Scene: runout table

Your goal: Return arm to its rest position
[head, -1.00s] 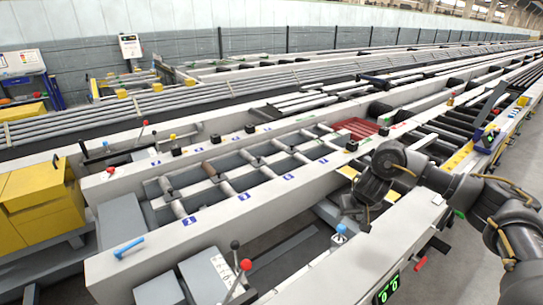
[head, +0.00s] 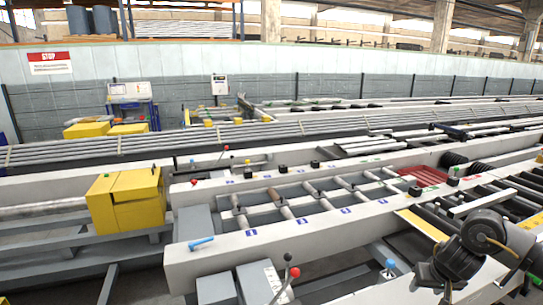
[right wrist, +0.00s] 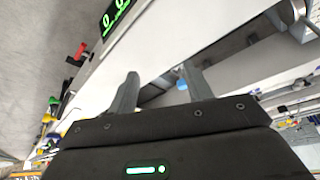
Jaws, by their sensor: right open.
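My right arm (head: 485,240) comes in at the lower right of the head view, bent, with its dark gripper (head: 432,285) low near the front beam of the runout table (head: 215,258). In the right wrist view the two grey fingers of my right gripper (right wrist: 160,92) stand apart with nothing between them. A blue-capped knob (right wrist: 182,84) shows beyond the right-hand finger; I cannot tell how far off it is. The same kind of blue knob (head: 390,264) shows just left of the gripper in the head view. My left gripper is not in view.
Levers with red and black knobs (head: 294,272) rise at the table's front. A blue handle (head: 201,243) lies on the near beam's left end. A yellow box (head: 128,200) stands at left. A green-lit display (right wrist: 116,15) and a red handle (right wrist: 77,54) show in the wrist view.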

